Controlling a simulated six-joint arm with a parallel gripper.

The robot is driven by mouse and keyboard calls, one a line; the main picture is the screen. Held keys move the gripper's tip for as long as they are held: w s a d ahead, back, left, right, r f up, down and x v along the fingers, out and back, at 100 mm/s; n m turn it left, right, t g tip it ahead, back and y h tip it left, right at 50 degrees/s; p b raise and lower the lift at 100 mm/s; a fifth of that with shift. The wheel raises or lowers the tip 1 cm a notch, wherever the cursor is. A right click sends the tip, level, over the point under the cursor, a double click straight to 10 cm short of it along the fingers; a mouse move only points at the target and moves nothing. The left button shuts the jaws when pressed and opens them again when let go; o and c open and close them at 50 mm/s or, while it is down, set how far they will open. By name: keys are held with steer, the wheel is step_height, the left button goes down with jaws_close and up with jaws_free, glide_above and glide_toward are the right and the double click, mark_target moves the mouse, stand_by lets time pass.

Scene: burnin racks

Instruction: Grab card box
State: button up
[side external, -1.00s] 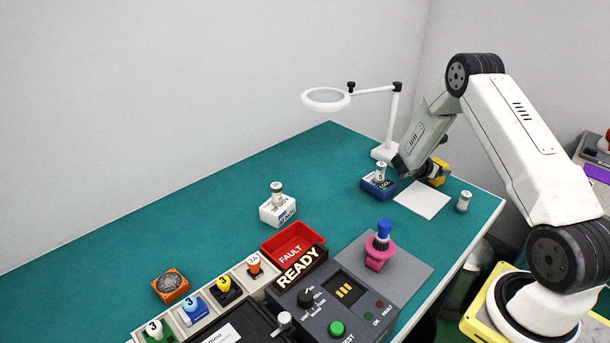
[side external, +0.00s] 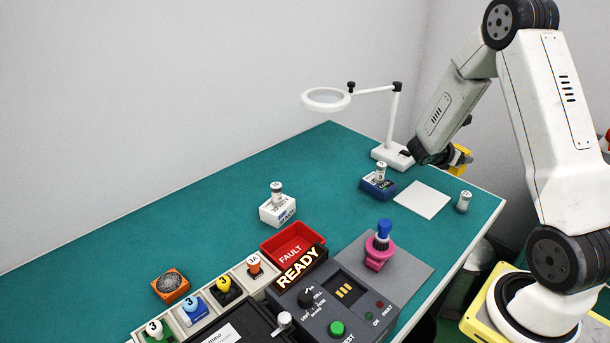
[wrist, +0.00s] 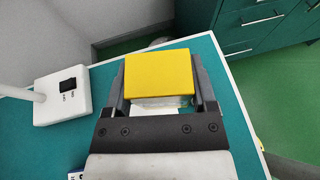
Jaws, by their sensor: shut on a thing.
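The card box is a yellow block (wrist: 158,74) with a paler side face, held between the two fingers in the wrist view. It also shows as a yellow piece (side external: 460,159) at the end of my arm in the side view. My gripper (wrist: 162,90) is shut on it, one dark finger on each side. In the side view my gripper (side external: 452,157) is raised above the far right part of the bench, near the white pad. The lower side of the box is hidden.
A white magnifier lamp (side external: 395,130) stands just left of my gripper. A blue box with a vial (side external: 378,186), a white pad (side external: 422,199) and a lone vial (side external: 463,202) are below. A white box (side external: 277,211) and the tester (side external: 335,300) are nearer. The bench's middle left is clear.

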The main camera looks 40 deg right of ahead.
steer(key=s+a+r, duration=0.2)
steer(key=s+a, duration=0.1)
steer(key=s, duration=0.1)
steer(key=shift+a+r, duration=0.25)
steer(key=shift+a, duration=0.15)
stand_by(0.4)
